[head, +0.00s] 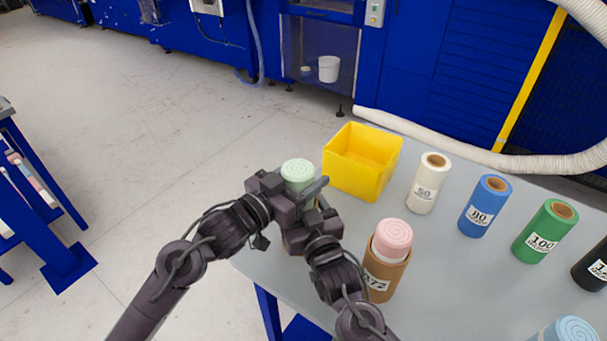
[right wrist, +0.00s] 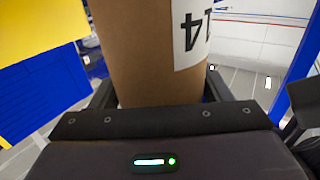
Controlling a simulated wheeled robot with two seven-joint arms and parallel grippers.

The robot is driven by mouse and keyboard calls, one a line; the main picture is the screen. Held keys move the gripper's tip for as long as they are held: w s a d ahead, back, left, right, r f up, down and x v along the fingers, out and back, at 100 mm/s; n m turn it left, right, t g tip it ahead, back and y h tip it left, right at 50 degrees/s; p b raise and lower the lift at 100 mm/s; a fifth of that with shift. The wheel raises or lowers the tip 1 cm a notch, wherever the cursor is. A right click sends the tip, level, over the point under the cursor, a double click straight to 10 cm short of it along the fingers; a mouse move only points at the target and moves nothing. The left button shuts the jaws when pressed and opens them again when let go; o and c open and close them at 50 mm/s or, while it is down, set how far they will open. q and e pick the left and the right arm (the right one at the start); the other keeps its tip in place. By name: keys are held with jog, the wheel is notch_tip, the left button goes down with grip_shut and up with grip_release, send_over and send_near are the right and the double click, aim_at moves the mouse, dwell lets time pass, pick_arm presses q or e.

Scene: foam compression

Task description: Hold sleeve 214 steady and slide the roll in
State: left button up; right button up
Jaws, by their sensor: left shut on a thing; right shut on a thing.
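The pale green foam roll (head: 298,171) stands upright near the table's left edge in the head view, its spiral top showing. My left gripper (head: 300,192) is shut on the roll just below its top. The brown cardboard sleeve (right wrist: 140,55) fills the right wrist view, with part of a white label (right wrist: 193,40) showing a 1 and a 4. My right gripper (head: 312,228) is shut on the sleeve, below my left gripper. In the head view the grippers hide most of the sleeve and the roll's lower part, so I cannot tell how deep the roll sits.
A yellow bin (head: 358,170) stands just behind. A pink roll (head: 393,236) sits in another brown sleeve (head: 383,274) to the right. White (head: 427,187), blue (head: 483,210), green (head: 542,236) and black (head: 592,266) rolls line the grey table (head: 460,285). A pale blue roll (head: 570,329) is at front right.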

pick_arm(q)
jog(key=shift+f, duration=0.2)
jog(key=o, duration=1.3)
jog(key=shift+f, duration=0.1)
jog(key=shift+f, duration=0.15)
jog(key=shift+s, duration=0.1)
jog(key=shift+s+a+r, duration=0.2)
jog(key=shift+s+a, duration=0.05)
jog(key=shift+s+a+r, duration=0.45)
jog(key=shift+a+r, duration=0.05)
jog(key=shift+a, duration=0.05)
jog(key=shift+s+a+r, duration=0.55)
jog(key=shift+s+a, duration=0.3)
jog(key=shift+s+a+r, duration=0.55)
jog(key=shift+s+a, duration=0.25)
